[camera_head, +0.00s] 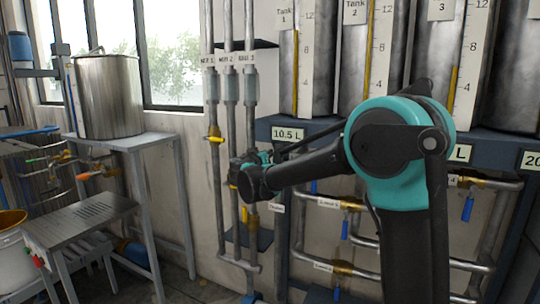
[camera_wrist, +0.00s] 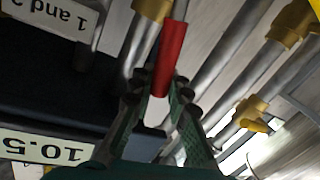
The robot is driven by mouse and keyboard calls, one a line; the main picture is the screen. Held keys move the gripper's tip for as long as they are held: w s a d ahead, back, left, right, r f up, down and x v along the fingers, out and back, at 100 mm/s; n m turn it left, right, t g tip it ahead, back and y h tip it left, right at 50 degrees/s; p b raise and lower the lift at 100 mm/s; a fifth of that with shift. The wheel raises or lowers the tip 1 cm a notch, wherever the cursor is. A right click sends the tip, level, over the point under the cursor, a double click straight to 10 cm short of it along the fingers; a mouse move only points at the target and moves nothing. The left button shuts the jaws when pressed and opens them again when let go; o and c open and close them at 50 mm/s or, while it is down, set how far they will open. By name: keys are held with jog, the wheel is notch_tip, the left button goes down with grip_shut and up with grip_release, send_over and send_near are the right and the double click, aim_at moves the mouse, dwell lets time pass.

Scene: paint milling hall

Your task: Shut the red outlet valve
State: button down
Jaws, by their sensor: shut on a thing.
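The red outlet valve's lever (camera_wrist: 173,52) shows in the wrist view, coming down from a brass valve body (camera_wrist: 153,9) on a pipe. Its lower end lies between the fingers of my gripper (camera_wrist: 161,88), which is shut on it. In the head view my gripper (camera_head: 240,172) is at the vertical pipes left of the 10.5 L label. The red lever is not visible there; the gripper and arm cover that spot.
Yellow-handled valves (camera_head: 215,139) sit on the pipes close by. Blue-handled valves (camera_head: 345,229) hang on the lower pipes to the right. The dark shelf edge (camera_wrist: 55,105) with labels is close beside the gripper. A steel table with a tank (camera_head: 108,95) stands left.

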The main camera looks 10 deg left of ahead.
jog(key=w+a+f+n+g+h, duration=0.2)
jog(key=a+f+n, duration=0.5)
jog(key=n, duration=0.6)
jog(key=shift+w+f+h, duration=0.2)
jog(key=shift+f+h, duration=0.1)
jog(key=shift+f, duration=1.05)
jog(key=shift+d, duration=0.1)
jog(key=c, duration=1.4)
grip_release()
jog(key=shift+c, duration=0.2)
jog(key=v, duration=1.2)
jog(key=shift+r, duration=0.2)
